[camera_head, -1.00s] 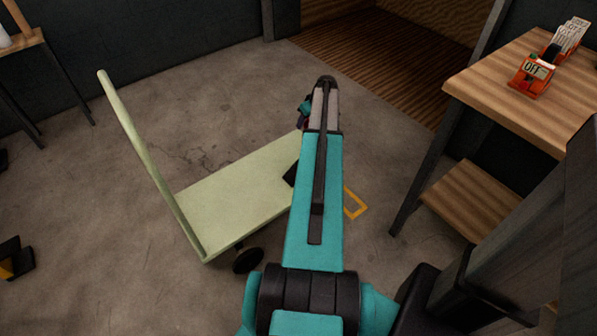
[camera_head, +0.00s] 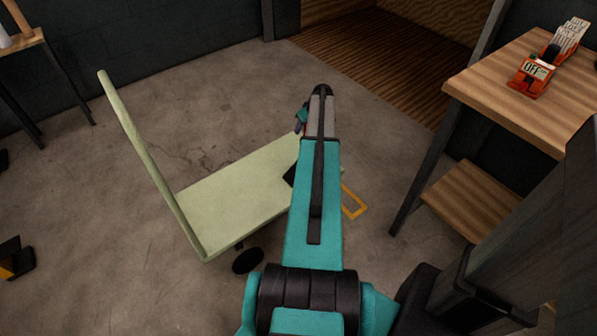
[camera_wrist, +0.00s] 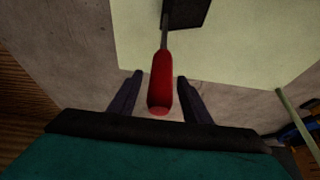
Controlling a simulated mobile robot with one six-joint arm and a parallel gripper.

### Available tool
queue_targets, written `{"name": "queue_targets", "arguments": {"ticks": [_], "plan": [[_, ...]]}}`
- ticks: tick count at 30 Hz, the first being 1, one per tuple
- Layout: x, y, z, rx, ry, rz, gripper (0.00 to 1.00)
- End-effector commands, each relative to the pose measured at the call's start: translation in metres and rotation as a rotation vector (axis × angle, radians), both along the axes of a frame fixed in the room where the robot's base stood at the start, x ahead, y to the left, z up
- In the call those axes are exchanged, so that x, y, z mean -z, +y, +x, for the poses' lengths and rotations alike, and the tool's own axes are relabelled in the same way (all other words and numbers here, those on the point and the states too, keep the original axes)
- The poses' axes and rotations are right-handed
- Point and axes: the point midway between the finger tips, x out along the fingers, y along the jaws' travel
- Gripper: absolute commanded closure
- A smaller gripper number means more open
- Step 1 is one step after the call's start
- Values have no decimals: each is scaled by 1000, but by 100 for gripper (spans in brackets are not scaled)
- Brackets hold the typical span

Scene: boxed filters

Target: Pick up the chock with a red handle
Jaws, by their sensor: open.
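The chock shows in the wrist view as a red handle (camera_wrist: 160,92) on a thin rod that leads to a dark block (camera_wrist: 186,12) on the pale green cart deck. In the head view only a dark part of the block (camera_head: 290,176) shows at the cart's right side, beside my arm. My gripper (camera_wrist: 160,82) is open, with one dark finger on each side of the red handle. No contact between fingers and handle is visible. In the head view my arm hides the handle and most of the gripper.
The pale green cart (camera_head: 235,200) has a tall push handle (camera_head: 145,150) on its left. A yellow floor outline (camera_head: 355,203) lies right of my arm. Open concrete floor lies behind the cart.

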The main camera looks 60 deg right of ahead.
Motion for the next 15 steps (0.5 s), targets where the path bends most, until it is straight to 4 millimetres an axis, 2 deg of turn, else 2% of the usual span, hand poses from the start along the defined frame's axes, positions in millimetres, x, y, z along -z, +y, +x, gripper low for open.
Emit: {"name": "queue_targets", "arguments": {"ticks": [9,11,15], "plan": [[0,0,0,0,0,0,56],[0,0,0,0,0,0,64],[0,0,0,0,0,0,88]]}}
